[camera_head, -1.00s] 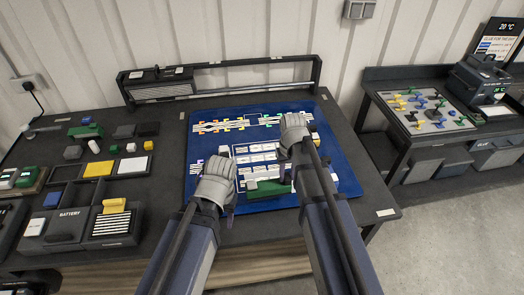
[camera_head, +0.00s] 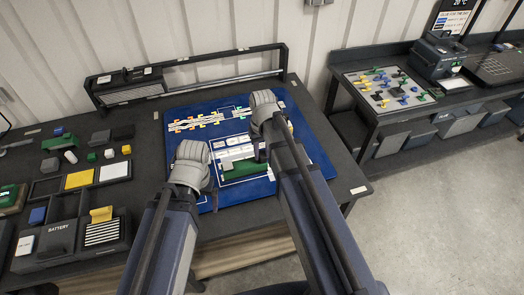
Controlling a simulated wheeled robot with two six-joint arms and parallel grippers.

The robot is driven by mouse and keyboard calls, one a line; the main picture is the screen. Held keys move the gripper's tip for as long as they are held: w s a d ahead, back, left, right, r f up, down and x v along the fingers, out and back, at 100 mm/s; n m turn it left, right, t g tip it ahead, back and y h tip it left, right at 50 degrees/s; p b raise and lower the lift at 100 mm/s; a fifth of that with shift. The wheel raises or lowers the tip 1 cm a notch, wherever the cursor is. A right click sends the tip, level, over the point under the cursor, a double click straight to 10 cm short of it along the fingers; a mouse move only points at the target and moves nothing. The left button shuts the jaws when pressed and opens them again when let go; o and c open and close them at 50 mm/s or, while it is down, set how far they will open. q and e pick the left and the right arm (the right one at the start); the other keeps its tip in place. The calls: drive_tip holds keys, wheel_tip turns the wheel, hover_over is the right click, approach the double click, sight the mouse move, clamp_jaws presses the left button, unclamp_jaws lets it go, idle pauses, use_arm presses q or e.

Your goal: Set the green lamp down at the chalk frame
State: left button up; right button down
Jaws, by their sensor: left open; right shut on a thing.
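My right gripper (camera_head: 260,152) reaches over the middle of the blue board (camera_head: 318,165), pointing down. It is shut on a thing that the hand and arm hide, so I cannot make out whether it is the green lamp. My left gripper (camera_head: 210,188) is open over the board's left edge, and no object shows in it. A green block (camera_head: 245,168) with pale pieces beside it lies on the board below my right gripper. White lines are drawn on the board around that area. I cannot tell which of them is the chalk frame.
A battery box (camera_head: 60,240), yellow and white squares and small coloured blocks stand on the dark table's left side. A low rail (camera_head: 215,67) runs along the back. A second bench (camera_head: 365,112) at the right holds a panel of coloured pegs. Grey floor lies between.

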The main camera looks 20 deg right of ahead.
drive_tip(key=shift+f+b, duration=5.15)
drive_tip(key=shift+f, duration=0.15)
drive_tip(key=shift+f+b, duration=0.45)
drive_tip(key=c, duration=0.5)
unclamp_jaws()
wheel_tip(320, 180, up, 8)
drive_tip(key=p, duration=0.8)
drive_tip(key=shift+s+a+f, duration=0.15)
drive_tip(key=shift+s, duration=0.1)
drive_tip(key=s+a+f+n+b, duration=0.1)
drive_tip(key=s+a, duration=0.2)
drive_tip(key=s, duration=0.1)
drive_tip(key=s+a+f+n+b, duration=0.1)
drive_tip(key=s+a, duration=0.2)
drive_tip(key=s, duration=0.2)
drive_tip(key=s+a+f+n+h+b, duration=0.1)
drive_tip(key=s+a, duration=0.3)
drive_tip(key=s, duration=0.1)
drive_tip(key=shift+a, duration=0.1)
